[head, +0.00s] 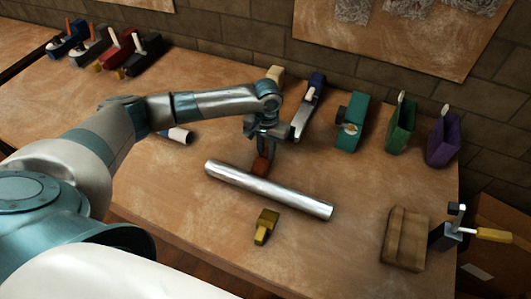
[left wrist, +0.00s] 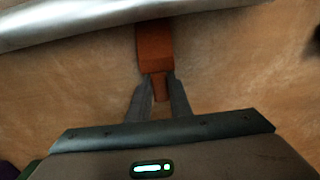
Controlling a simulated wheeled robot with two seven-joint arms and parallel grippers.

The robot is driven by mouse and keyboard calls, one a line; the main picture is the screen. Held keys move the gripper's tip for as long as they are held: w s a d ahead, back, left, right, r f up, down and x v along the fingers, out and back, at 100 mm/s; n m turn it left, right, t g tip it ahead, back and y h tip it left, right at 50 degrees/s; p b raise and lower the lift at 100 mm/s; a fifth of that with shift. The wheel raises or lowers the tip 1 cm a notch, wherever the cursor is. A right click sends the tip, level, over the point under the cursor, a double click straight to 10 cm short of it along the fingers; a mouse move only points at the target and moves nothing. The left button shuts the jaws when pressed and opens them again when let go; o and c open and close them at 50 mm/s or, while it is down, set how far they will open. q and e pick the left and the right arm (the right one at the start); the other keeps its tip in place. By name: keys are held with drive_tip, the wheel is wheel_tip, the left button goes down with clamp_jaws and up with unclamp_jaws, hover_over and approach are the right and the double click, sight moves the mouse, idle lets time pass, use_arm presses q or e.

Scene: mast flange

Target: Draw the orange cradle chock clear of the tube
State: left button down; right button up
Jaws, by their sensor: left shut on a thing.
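The silver tube (head: 270,190) lies slantwise on the wooden bench, and it crosses the top of the left wrist view (left wrist: 70,22). The orange cradle chock (head: 261,166) is at the tube's far side, partly hidden by it in the head view. In the left wrist view the chock (left wrist: 155,48) reaches up to the tube's edge; I cannot tell whether they touch. My left gripper (head: 266,146) comes from above and behind the tube. Its fingers (left wrist: 160,90) are shut on the chock's narrow tab. My right gripper is not in view.
A yellow chock (head: 265,226) stands on the tube's near side. A wooden block (head: 405,238) and a clamp with a yellow handle (head: 470,234) are at the right edge. Planes and coloured holders, including a teal one (head: 352,122), line the back by the wall.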

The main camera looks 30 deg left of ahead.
use_arm(q)
drive_tip(key=shift+w+a, duration=0.1)
drive_tip(key=shift+w, duration=1.1)
drive_tip(key=c, duration=1.5)
unclamp_jaws()
drive_tip(key=shift+c, duration=0.2)
drive_tip(key=shift+r, duration=0.1)
wheel_tip(320, 180, up, 17)
drive_tip(key=b, duration=0.3)
drive_tip(key=shift+r, duration=0.15)
drive_tip(key=shift+r, duration=0.1)
